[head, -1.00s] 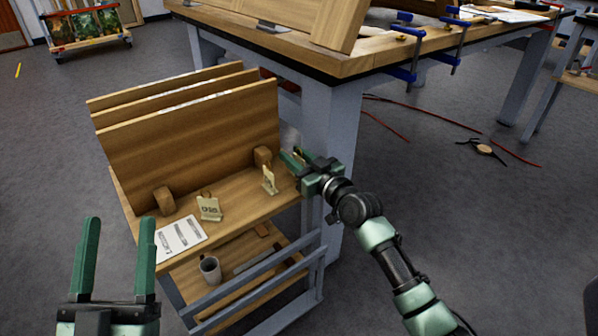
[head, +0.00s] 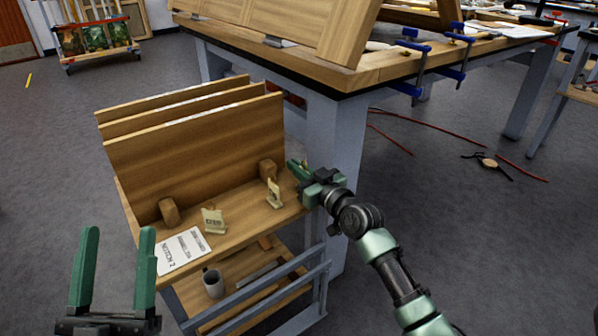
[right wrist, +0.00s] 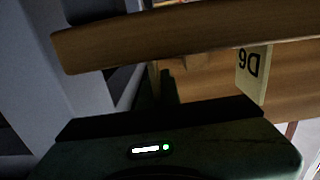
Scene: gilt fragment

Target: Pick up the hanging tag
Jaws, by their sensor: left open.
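Two small cream tags stand on the cart's upper shelf in the head view: a left tag (head: 214,221) and a right tag (head: 274,194). I cannot tell which one is the hanging tag. A cream tag with dark characters (right wrist: 253,73) shows at the right of the right wrist view. My right gripper (head: 297,170) is at the shelf's right end, just right of the right tag and apart from it. Its jaw opening is not clear. My left gripper (head: 118,236) is open and empty, at the lower left in front of the cart.
Several upright wooden boards (head: 200,160) fill the cart's back, with wooden blocks (head: 169,211) before them. A printed card (head: 183,250) lies at the shelf's left front. A grey mug (head: 213,283) stands on the lower shelf. A heavy workbench (head: 345,155) stands behind at right.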

